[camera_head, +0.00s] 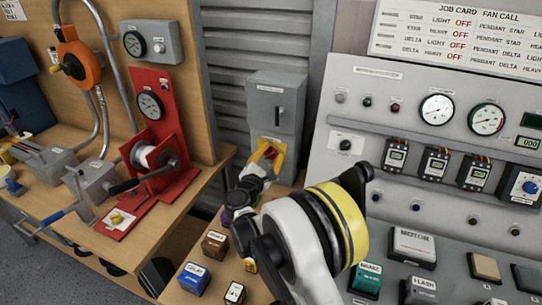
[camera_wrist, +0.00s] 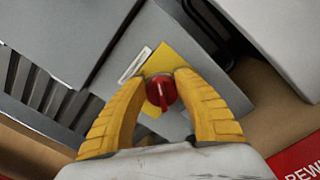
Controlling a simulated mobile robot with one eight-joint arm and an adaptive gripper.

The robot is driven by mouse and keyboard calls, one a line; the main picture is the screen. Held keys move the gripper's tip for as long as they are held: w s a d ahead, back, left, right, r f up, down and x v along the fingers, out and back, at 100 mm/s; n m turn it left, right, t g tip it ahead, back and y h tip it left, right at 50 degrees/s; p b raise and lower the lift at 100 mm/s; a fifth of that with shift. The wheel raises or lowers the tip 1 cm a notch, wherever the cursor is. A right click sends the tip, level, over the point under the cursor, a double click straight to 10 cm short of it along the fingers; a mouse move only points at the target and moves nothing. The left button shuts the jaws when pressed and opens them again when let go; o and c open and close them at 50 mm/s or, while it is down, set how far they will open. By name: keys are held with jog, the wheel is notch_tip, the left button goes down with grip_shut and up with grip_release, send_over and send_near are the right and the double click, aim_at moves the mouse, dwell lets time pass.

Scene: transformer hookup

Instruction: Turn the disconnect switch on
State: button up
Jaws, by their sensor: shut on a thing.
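The disconnect switch is a red rotary knob on a yellow plate (camera_wrist: 178,58), low on the front of a grey box (camera_head: 290,97). In the wrist view the red knob (camera_wrist: 160,90) sits between the yellow fingertips of my gripper (camera_wrist: 161,84), which are shut on it. The knob's raised grip points down toward my palm in that view. In the head view my gripper (camera_head: 268,158) reaches the knob from the front, and its fingers and wrist partly cover the knob and plate.
A control panel (camera_head: 330,110) with gauges and buttons stands close on the right. A wooden bench (camera_head: 180,215) with a red winch-like stand (camera_head: 163,115) is at left. Several small labelled blocks, including a blue one (camera_head: 193,280), lie below my arm.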

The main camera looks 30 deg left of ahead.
jog(key=m, duration=0.1)
jog(key=m+b, duration=0.1)
jog(key=m, duration=0.3)
jog(key=shift+d+f+b, duration=0.2)
jog(key=shift+f+b, duration=0.15)
jog(key=shift+b, duration=0.05)
jog(key=m+b, duration=0.1)
jog(key=m, duration=0.4)
jog(key=shift+f, duration=0.2)
jog(key=shift+w, duration=0.1)
jog(key=o, duration=1.2)
jog(key=shift+o, duration=0.2)
jog(key=s+d, duration=0.1)
jog(key=s, duration=1.1)
jog(key=shift+d, duration=0.2)
